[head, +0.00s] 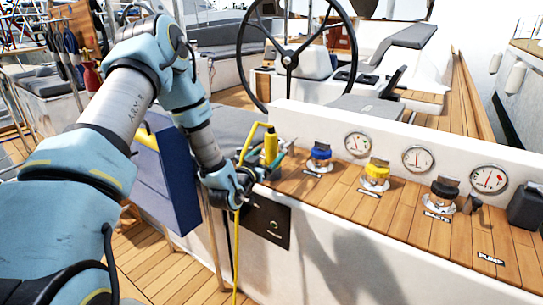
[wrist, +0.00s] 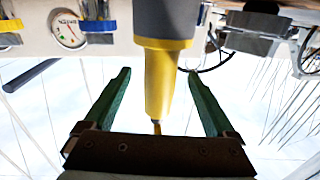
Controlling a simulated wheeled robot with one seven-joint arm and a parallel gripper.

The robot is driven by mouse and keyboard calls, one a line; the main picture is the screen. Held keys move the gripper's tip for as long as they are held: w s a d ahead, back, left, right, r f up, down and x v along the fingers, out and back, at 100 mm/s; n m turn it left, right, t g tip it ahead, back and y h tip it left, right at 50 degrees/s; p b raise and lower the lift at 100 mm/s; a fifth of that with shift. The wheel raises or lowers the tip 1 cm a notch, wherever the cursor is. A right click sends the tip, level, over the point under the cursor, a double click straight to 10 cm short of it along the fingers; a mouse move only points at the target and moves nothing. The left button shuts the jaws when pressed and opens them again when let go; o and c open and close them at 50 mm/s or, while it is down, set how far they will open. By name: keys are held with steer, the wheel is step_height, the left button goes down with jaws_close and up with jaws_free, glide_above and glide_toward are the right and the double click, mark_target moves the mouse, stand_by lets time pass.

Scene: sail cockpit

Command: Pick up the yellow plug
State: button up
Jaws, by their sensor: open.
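The yellow plug (head: 270,146) stands at the left end of the wooden console top in the head view, beside my gripper. In the wrist view the yellow plug (wrist: 162,75) hangs between the two green fingers, with a grey part at its wide end and a narrow tip towards the palm. My gripper (wrist: 159,74) is open, one finger on each side of the plug. Gaps show between the plug and both fingers. The head view shows my gripper (head: 263,153) low at the console's left end, partly hiding the plug's lower part.
Fittings with blue (head: 320,154), yellow (head: 376,172) and black (head: 444,192) collars stand along the console, before several round gauges (head: 418,159). A dark blue case (head: 165,180) is left of my wrist. A yellow cable (head: 236,255) hangs below my gripper. A steering wheel (head: 289,58) stands behind.

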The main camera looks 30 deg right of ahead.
mark_target(276, 148)
steer(key=shift+p+x, duration=1.05)
steer(key=shift+x, duration=2.05)
steer(key=shift+f, duration=0.1)
steer(key=shift+c, duration=0.2)
jaws_close()
